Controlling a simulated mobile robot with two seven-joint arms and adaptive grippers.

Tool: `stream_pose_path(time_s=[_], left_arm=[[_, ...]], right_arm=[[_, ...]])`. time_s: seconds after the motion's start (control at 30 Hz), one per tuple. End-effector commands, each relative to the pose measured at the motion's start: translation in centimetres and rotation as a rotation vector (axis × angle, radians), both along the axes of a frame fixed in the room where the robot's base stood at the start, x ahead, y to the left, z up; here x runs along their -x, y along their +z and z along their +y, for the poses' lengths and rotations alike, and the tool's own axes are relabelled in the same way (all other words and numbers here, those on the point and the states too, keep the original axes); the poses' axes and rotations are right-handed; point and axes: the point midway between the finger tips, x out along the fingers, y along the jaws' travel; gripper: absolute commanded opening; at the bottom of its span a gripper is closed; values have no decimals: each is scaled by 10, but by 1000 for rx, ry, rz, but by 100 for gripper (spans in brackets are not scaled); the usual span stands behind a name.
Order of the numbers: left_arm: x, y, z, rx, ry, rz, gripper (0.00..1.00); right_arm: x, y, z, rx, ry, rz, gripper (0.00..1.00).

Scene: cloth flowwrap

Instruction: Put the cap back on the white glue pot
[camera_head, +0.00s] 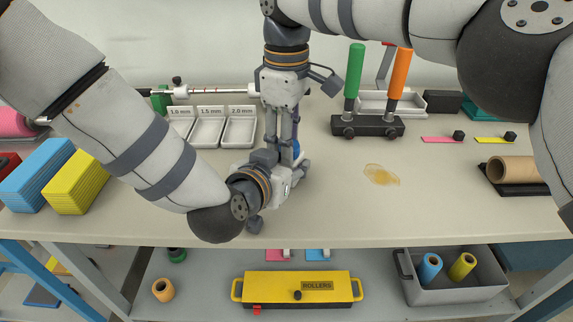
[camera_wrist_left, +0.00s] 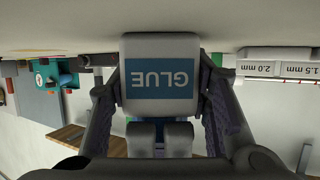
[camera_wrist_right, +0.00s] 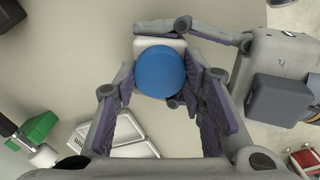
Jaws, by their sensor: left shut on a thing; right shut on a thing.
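The white glue pot (camera_wrist_left: 160,48) with its blue GLUE label shows upside down in the left wrist view. My left gripper (camera_wrist_left: 162,80) is shut on its sides, near the table top. The round blue cap (camera_wrist_right: 159,72) shows in the right wrist view between the fingers of my right gripper (camera_wrist_right: 160,84), which is shut on it. A white edge of the pot (camera_wrist_right: 160,43) shows just behind the cap. I cannot tell whether the cap is seated on the pot. In the head view, my right gripper (camera_head: 285,143) comes down from above and mostly hides cap and pot.
White labelled trays (camera_head: 207,128) stand left of the grippers. A stand (camera_head: 367,127) with a green and an orange handle is to the right. A yellowish stain (camera_head: 381,175) marks the otherwise clear tabletop at centre right. Blue (camera_head: 38,175) and yellow blocks (camera_head: 78,182) lie at far left.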

Motion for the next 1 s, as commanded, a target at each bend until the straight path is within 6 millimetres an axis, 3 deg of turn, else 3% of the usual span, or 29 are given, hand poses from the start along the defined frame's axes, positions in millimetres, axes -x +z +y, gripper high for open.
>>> stream_pose_path(time_s=[0.03, 0.1, 0.43, 0.8, 1.0], left_arm=[[0, 0, 0, 0, 0, 0, 0], [0, 0, 0, 0, 0, 0, 0], [0, 0, 0, 0, 0, 0, 0], [0, 0, 0, 0, 0, 0, 0], [0, 0, 0, 0, 0, 0, 0]], right_arm=[[0, 0, 0, 0, 0, 0, 44], [0, 0, 0, 0, 0, 0, 60], [0, 2, 0, 0, 0, -1, 61], [-1, 63, 1, 0, -1, -3, 61], [0, 75, 0, 0, 1, -1, 61]])
